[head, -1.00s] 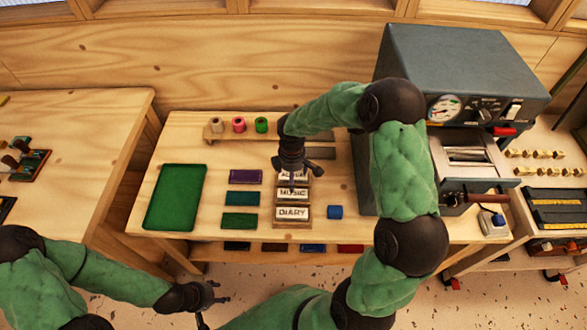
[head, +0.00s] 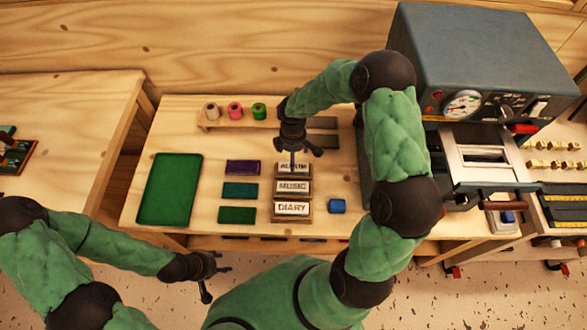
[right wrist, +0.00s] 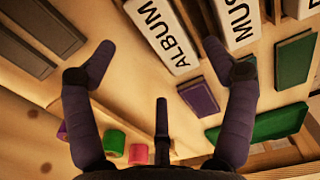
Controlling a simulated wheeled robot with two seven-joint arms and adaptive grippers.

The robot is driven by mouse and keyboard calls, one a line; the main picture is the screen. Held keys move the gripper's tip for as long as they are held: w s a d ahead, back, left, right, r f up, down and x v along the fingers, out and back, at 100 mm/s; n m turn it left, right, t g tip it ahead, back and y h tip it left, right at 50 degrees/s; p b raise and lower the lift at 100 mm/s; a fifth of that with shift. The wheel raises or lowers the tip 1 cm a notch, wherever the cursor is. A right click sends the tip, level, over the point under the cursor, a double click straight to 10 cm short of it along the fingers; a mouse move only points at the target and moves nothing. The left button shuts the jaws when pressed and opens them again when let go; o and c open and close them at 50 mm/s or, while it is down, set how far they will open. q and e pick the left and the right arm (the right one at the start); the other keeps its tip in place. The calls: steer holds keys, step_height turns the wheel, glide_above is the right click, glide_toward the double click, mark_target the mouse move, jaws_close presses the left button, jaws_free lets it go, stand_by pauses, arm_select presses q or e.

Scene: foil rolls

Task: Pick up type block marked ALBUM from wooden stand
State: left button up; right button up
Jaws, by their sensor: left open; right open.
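The ALBUM type block (head: 288,168) is the rearmost of three white-faced blocks on the wooden stand (head: 277,211). Behind my gripper its label is partly hidden in the head view; in the right wrist view the ALBUM block (right wrist: 161,36) reads clearly. The MUSIC block (head: 292,187) and DIARY block (head: 292,208) sit in front of it. My right gripper (head: 297,152) is open and empty, just above and behind the ALBUM block; in the right wrist view the block lies beyond its spread fingers. My left gripper (head: 210,276) is open and empty, off the table's front edge.
A green tray (head: 170,190) lies at the table's left. Three foil rolls (head: 235,111) stand on a rear shelf. A grey machine (head: 480,60) stands at right.

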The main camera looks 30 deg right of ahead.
step_height(320, 180, down, 5)
steer(key=shift+s+f+b, duration=0.1)
steer(key=shift+s+b, duration=0.05)
steer(key=shift+b, duration=0.6)
steer(key=c, duration=1.6)
